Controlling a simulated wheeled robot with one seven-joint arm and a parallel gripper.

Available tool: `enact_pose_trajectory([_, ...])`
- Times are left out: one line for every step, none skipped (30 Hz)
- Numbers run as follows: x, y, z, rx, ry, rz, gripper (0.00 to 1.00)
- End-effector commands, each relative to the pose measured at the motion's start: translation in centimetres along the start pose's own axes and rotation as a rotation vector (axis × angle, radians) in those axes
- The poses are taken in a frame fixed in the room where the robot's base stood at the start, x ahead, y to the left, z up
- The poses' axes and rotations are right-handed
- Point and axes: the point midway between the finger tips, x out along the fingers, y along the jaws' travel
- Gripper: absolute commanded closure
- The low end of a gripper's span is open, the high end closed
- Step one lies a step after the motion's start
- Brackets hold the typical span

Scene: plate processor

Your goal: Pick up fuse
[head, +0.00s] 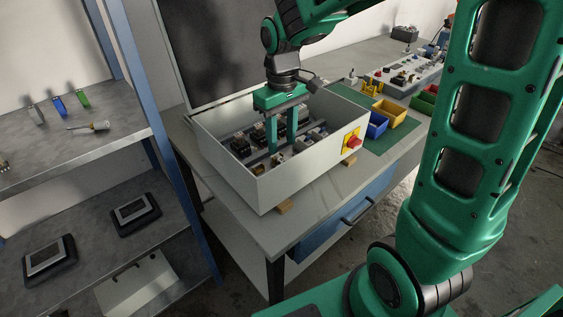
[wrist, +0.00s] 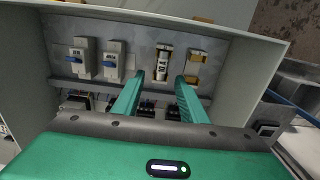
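The fuse (wrist: 163,63) is a small pale cylinder. It sits in a holder on the back panel inside a grey control box (head: 300,177), right of centre in the upper part of the wrist view. My gripper (wrist: 159,77) is open and empty. Its two green fingers point toward the panel, their tips on either side of the fuse's line and apart from it. In the head view my gripper (head: 282,143) reaches down into the box from above. The fuse cannot be made out clearly there, among the fingers and box parts.
Grey breakers with blue switches (wrist: 82,58) sit left of the fuse. A tan holder (wrist: 197,67) is close on its right. The box walls surround the fingers. A red-and-yellow switch (head: 353,142) is on its outside. Blue (head: 377,125) and yellow bins (head: 390,113) stand beside it.

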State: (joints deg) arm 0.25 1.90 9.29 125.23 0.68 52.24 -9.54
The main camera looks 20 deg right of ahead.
Motion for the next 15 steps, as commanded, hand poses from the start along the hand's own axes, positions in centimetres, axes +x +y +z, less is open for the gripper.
enact_pose_trajectory([0.2,0.0,0.0,0.0,0.0,0.0,0.61])
enact_pose_trajectory([0.4,0.0,0.1,0.0,0.0,0.0,0.61])
enact_pose_trajectory([0.7,0.0,0.2,0.0,-0.001,0.0,0.61])
enact_pose_trajectory([0.9,-0.1,0.3,0.0,-0.001,0.0,0.61])
enact_pose_trajectory([1.3,-0.1,0.4,0.0,-0.001,0.0,0.61])
enact_pose_trajectory([1.9,-0.1,0.6,0.0,-0.002,0.0,0.61])
enact_pose_trajectory([2.3,-0.2,0.7,0.0,-0.003,0.0,0.61])
enact_pose_trajectory([2.8,-0.2,0.8,0.0,-0.002,0.0,0.61])
enact_pose_trajectory([3.4,-0.3,1.0,0.0,-0.003,-0.001,0.61])
enact_pose_trajectory([3.8,-0.3,0.9,0.0,-0.003,-0.001,0.61])
enact_pose_trajectory([4.1,-0.3,0.9,0.0,-0.003,-0.001,0.61])
enact_pose_trajectory([4.5,-0.3,0.9,0.0,-0.002,-0.001,0.61])
enact_pose_trajectory([4.8,-0.3,0.8,0.0,-0.001,0.0,0.61])
enact_pose_trajectory([5.0,-0.3,0.8,0.0,0.0,0.0,0.61])
enact_pose_trajectory([5.2,-0.3,0.9,0.0,-0.001,0.0,0.61])
